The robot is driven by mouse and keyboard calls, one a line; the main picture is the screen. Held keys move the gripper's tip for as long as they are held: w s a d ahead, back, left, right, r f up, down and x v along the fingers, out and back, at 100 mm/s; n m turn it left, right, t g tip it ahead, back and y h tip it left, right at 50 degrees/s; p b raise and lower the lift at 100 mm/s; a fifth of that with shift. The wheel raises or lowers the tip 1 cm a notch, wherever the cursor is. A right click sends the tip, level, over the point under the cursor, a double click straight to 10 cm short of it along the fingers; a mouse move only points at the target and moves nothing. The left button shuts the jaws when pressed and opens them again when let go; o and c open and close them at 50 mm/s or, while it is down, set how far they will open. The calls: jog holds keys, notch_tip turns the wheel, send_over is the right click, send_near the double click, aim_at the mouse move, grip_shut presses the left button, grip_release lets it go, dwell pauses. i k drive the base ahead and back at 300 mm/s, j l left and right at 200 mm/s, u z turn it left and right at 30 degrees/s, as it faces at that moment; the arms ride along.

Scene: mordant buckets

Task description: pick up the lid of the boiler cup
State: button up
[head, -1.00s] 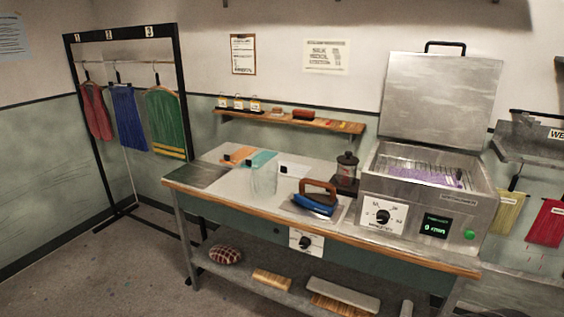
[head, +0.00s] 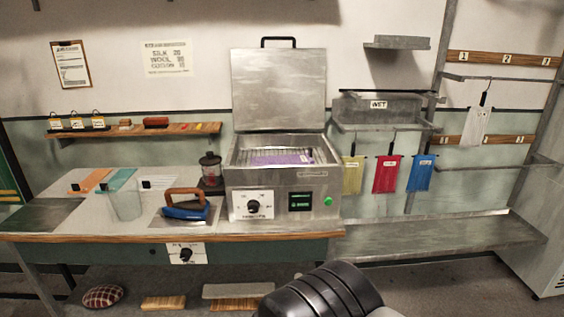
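A small dark cup (head: 210,171), which looks like the boiler cup, stands upright on the worktable, just left of the metal steam box. Its body looks like dark glass with some red in it. Its dark lid (head: 209,158) with a small knob appears to sit on top. The cup is too small in the view to show finer detail. A black rounded part of my arm shows at the bottom centre, in front of the table and well below the cup. My gripper's fingers are not in view.
The steam box (head: 280,180) has its large lid (head: 279,90) raised and purple cloth inside. A blue iron (head: 187,209) and a clear beaker (head: 126,201) stand left of the cup. A wall shelf (head: 135,134) is behind. Yellow, red and blue cloths hang to the right.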

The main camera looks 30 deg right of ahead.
aim_at(210, 160)
jog(key=i+z, duration=0.25)
jog(key=i, duration=0.2)
jog(key=i+j+z, duration=0.25)
jog(key=i, duration=0.15)
